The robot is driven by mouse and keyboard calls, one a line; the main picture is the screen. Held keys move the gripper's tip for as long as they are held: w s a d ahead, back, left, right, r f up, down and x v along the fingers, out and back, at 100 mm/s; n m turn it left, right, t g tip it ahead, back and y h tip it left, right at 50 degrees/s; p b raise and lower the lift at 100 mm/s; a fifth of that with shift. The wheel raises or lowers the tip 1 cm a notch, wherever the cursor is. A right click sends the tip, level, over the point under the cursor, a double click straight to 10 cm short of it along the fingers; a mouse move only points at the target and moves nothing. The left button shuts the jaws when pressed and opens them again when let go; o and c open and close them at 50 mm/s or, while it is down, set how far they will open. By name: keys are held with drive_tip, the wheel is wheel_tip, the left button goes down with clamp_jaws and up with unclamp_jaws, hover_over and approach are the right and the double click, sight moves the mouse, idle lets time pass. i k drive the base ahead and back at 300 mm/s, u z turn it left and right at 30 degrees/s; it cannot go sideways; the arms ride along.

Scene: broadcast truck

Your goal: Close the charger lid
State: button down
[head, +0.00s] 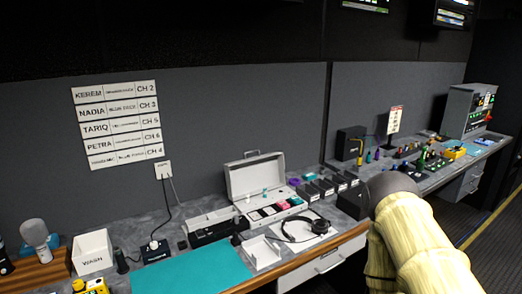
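A white case with its lid (255,177) raised stands on the counter, near the middle of the head view. It looks like the charger. The lid stands up at the back, leaning toward the wall. The base (250,223) is open in front and holds several dark, red and teal items in slots. My arm fills the lower right of the view, to the right of the case and apart from it in the picture. My gripper itself does not show.
Headphones (301,230) lie on a white sheet just in front of the case. A white tray (262,253) and teal mat (190,271) lie to the front left. Dark boxes (322,187) stand to its right. A long grey box (210,222) is at its left.

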sight(250, 175)
drive_tip(key=z, duration=1.45)
drive_tip(key=i, duration=1.55)
drive_tip(key=u, duration=2.35)
